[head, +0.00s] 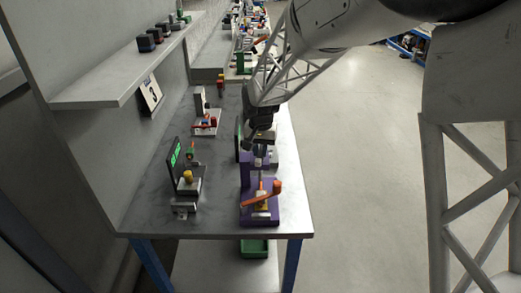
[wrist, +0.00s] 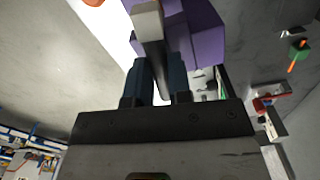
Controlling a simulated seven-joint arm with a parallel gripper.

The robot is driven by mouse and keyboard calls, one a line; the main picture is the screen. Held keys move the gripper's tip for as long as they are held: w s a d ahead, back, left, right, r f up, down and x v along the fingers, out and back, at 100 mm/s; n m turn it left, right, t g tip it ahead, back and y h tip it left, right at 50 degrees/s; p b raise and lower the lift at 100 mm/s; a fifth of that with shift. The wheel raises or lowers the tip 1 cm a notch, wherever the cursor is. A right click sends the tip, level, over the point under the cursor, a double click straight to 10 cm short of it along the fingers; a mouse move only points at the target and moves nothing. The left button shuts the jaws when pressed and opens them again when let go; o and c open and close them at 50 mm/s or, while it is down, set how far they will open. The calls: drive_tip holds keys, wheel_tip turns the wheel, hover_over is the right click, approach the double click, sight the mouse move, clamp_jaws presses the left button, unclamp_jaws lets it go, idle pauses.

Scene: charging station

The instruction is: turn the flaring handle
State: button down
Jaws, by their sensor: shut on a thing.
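A purple station (head: 260,214) stands at the near right of the bench, with an orange lever (head: 262,194) across its front part. Which part is the flaring handle is not certain. My gripper (head: 260,142) is over the rear of this station. In the wrist view my gripper (wrist: 159,72) is shut on a dark bar (wrist: 152,52) with a pale end (wrist: 147,16). The purple body (wrist: 204,35) shows just beyond the bar. The bar's far end is partly hidden by my fingers, and the contact is hidden in the head view.
A dark display with green digits (head: 175,155) and a small yellow-topped fixture (head: 187,178) stand to the left on the bench (head: 150,213). A red and white fixture (head: 205,124) is further back. A shelf (head: 120,88) runs along the left wall. Open floor lies right.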

sight(261, 151)
drive_tip(key=c, duration=1)
unclamp_jaws()
drive_tip(key=shift+c, duration=0.2)
drive_tip(key=shift+r, duration=0.1)
drive_tip(key=shift+r, duration=3.85)
